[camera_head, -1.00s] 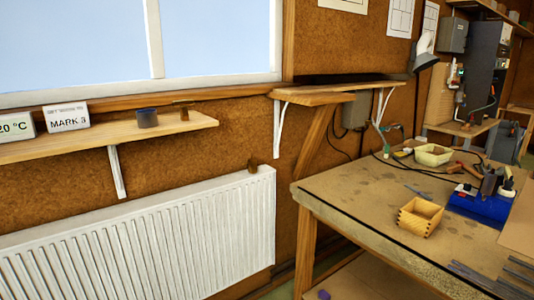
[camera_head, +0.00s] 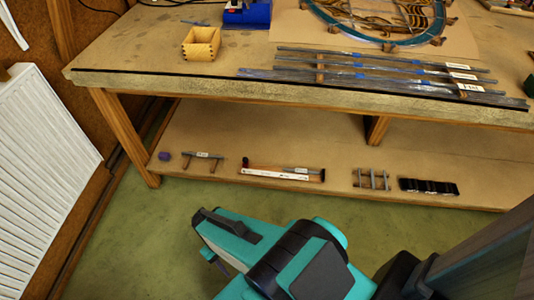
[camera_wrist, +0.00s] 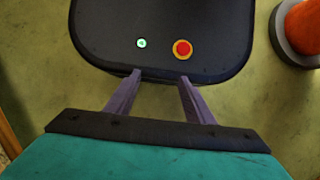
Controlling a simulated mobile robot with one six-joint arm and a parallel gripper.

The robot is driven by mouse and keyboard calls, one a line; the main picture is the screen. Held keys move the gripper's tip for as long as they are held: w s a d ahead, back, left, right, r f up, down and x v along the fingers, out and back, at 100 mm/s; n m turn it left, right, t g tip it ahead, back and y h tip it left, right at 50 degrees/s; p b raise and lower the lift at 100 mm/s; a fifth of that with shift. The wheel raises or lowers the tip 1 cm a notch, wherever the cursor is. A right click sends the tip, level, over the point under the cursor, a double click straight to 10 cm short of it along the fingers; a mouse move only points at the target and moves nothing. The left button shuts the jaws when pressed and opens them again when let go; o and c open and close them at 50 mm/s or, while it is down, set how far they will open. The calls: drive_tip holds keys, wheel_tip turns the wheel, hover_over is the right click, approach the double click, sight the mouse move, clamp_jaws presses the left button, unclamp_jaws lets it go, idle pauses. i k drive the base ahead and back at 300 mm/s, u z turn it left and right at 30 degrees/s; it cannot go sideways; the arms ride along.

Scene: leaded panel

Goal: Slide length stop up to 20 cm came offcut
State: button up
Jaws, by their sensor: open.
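On the low shelf under the bench lies a long white ruler-like strip (camera_head: 275,174) with dark pieces at its ends. A short grey piece with a pale label (camera_head: 297,170) lies along its right part; I cannot tell whether this is the came offcut, nor which piece is the length stop. Long grey came strips (camera_head: 350,76) with blue bands and white labels lie on the bench top. In the wrist view my gripper (camera_wrist: 160,76) is open, its two purple-grey fingers apart with nothing between them. It is away from the shelf.
The low shelf (camera_head: 230,145) also holds a purple object (camera_head: 164,156), small clamp-like pieces (camera_head: 203,156) and a black block row (camera_head: 428,187). Above, the bench carries a wooden box (camera_head: 201,44) and a round leaded panel (camera_head: 385,20). A white radiator (camera_head: 40,150) stands left; green floor is open before the shelf.

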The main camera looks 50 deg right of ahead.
sight(245, 160)
drive_tip(key=u, duration=1.15)
drive_tip(key=k, duration=0.1)
drive_tip(key=z, duration=2.75)
drive_tip(key=k, duration=0.6)
drive_tip(key=u, duration=0.1)
drive_tip(key=i, duration=0.6)
drive_tip(key=z, duration=0.05)
